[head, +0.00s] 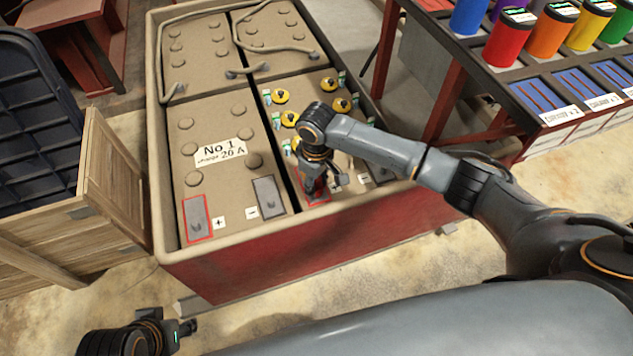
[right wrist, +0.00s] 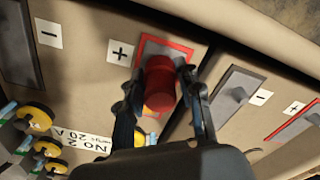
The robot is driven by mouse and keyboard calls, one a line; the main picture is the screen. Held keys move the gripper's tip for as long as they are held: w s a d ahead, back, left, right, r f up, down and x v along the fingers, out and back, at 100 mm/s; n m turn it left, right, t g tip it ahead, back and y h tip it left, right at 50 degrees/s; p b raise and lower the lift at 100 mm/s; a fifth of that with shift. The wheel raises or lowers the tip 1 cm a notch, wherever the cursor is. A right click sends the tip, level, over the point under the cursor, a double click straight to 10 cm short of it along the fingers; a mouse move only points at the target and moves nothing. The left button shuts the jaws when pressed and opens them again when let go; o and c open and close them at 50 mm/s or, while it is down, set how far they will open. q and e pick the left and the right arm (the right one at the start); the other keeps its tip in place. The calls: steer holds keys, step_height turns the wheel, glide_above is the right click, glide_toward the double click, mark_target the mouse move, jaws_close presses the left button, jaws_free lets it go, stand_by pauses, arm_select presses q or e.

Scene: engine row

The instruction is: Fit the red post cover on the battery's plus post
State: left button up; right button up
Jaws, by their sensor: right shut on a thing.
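The red post cover (right wrist: 160,80) is a short red cylinder between the two fingers of my right gripper (right wrist: 160,92), which is shut on it. It hides much of a red-edged plate (right wrist: 178,47) beside a plus label (right wrist: 120,52) on battery No 2. The plus post is hidden behind the cover, and I cannot tell whether the cover touches it. In the head view my right gripper (head: 316,181) points down at the front of the right-hand battery (head: 318,92). My left gripper (head: 186,329) is low at the left, away from the batteries; its fingers are unclear.
The batteries sit in a red-sided crate with a beige rim (head: 158,150). Battery No 1 (head: 210,125) is left of No 2. Yellow caps (right wrist: 36,115) stand on No 2. A wooden crate (head: 110,185) is at left, and a rack with coloured cans (head: 508,38) at upper right.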

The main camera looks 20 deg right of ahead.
steer(key=o, duration=1.3)
steer(key=shift+c, duration=0.2)
step_height(320, 180, up, 12)
